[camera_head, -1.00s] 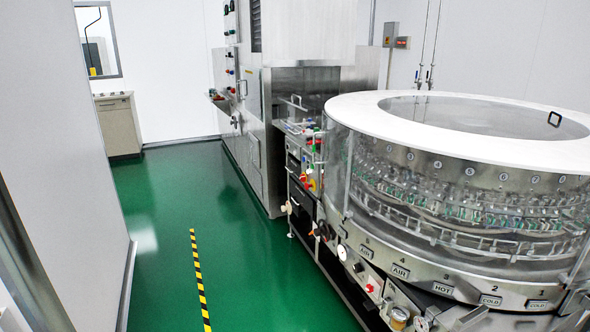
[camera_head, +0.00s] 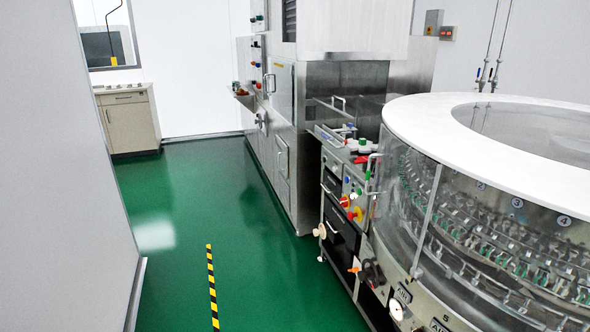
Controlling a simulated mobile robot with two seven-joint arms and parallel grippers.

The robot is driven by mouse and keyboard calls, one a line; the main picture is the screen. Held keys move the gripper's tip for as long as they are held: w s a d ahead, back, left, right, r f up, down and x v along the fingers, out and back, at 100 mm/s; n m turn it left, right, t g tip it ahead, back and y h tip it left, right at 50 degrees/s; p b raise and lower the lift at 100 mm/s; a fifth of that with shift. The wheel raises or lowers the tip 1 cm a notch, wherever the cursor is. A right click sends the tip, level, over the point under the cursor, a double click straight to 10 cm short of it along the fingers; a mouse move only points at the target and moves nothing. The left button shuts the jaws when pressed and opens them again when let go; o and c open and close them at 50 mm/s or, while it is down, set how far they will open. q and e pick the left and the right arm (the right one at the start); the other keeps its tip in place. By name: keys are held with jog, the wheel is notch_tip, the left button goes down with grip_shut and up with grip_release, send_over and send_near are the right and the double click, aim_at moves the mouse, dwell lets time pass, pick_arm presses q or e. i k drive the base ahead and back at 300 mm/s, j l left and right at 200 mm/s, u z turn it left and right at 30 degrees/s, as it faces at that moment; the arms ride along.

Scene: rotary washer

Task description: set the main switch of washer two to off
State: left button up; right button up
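The large round rotary washer (camera_head: 428,120) with a white top ring and clear side wall fills the right side. A metal control cabinet (camera_head: 337,190) stands at its left end, with small coloured buttons and a red-and-yellow rotary switch (camera_head: 354,213) on its side. An orange-handled part (camera_head: 354,268) and a dark round knob (camera_head: 372,272) sit lower down. I cannot tell which of these is the main switch, or which machine is washer two. Neither of my grippers is in view.
A tall steel machine (camera_head: 283,152) with its own buttons stands behind the cabinet. The green floor (camera_head: 185,215) is open to the left, with a yellow-black tape strip (camera_head: 212,290). A white wall (camera_head: 60,170) borders the left. A beige cabinet (camera_head: 130,122) stands at the back.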

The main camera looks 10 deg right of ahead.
aim_at(344, 201)
jog(key=i+j+z, duration=0.15)
jog(key=i, duration=1.25)
jog(key=i+l+z, duration=0.1)
jog(key=i+z, duration=0.55)
jog(key=z, duration=0.15)
jog(key=i+j+z, duration=0.15)
jog(key=i+z, duration=0.25)
jog(key=k, duration=0.05)
